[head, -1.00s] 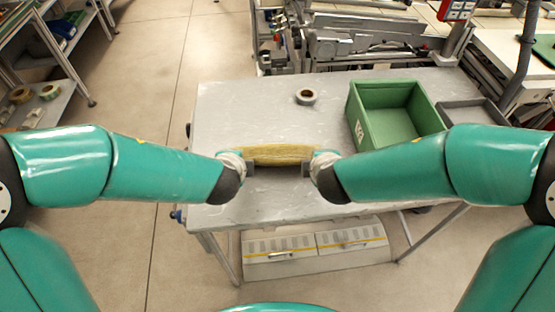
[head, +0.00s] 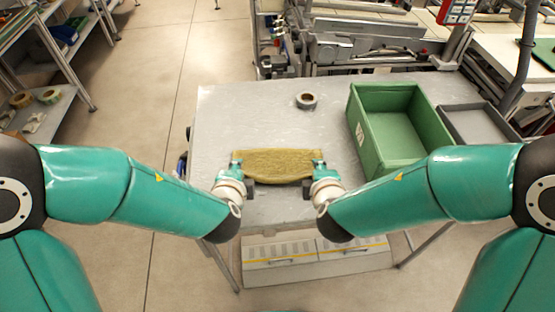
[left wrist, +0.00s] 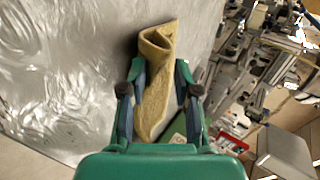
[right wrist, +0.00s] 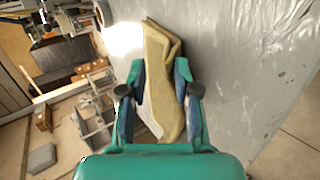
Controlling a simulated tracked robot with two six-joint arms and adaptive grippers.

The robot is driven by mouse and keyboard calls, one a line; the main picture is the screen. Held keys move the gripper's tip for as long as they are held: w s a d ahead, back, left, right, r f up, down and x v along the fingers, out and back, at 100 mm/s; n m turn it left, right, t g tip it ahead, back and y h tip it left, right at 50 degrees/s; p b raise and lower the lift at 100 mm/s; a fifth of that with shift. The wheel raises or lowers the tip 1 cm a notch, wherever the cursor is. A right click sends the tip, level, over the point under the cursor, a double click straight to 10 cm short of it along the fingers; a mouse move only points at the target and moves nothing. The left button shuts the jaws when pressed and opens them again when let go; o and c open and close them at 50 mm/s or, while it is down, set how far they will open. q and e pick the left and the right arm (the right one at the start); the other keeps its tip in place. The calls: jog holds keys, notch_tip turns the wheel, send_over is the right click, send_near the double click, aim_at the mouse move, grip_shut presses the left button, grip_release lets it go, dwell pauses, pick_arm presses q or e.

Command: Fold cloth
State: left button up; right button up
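A yellow-tan cloth (head: 278,164) lies toward the near side of the grey table as a long band, with a straight far edge and a curved near edge. My left gripper (head: 240,174) is at its left end and my right gripper (head: 318,174) is at its right end. In the left wrist view the cloth (left wrist: 156,80) runs between the spread fingers, its far end rolled over in layers. In the right wrist view the cloth (right wrist: 160,80) also runs between spread fingers. Both grippers look open around the cloth; fingertip contact is unclear.
The table (head: 225,120) is clear left of and beyond the cloth. A tape reel (head: 306,100) lies farther back. A green bin (head: 372,155) stands at the right, beside a grey tray (head: 478,122). Machinery (head: 365,45) lies behind the table.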

pick_arm(q)
jog(key=shift+o, duration=0.6)
pick_arm(e)
jog(key=shift+o, duration=0.6)
pick_arm(q)
jog(key=shift+r, duration=0.1)
pick_arm(e)
jog(key=shift+r, duration=0.1)
pick_arm(q)
jog(key=shift+r, duration=0.25)
pick_arm(e)
jog(key=shift+r, duration=0.25)
pick_arm(q)
jog(key=s+r, duration=0.6)
jog(key=r, duration=0.2)
jog(key=shift+r, duration=0.15)
pick_arm(e)
jog(key=s+r, duration=0.6)
jog(key=r, duration=0.2)
jog(key=shift+r, duration=0.15)
pick_arm(q)
jog(key=shift+s, duration=0.1)
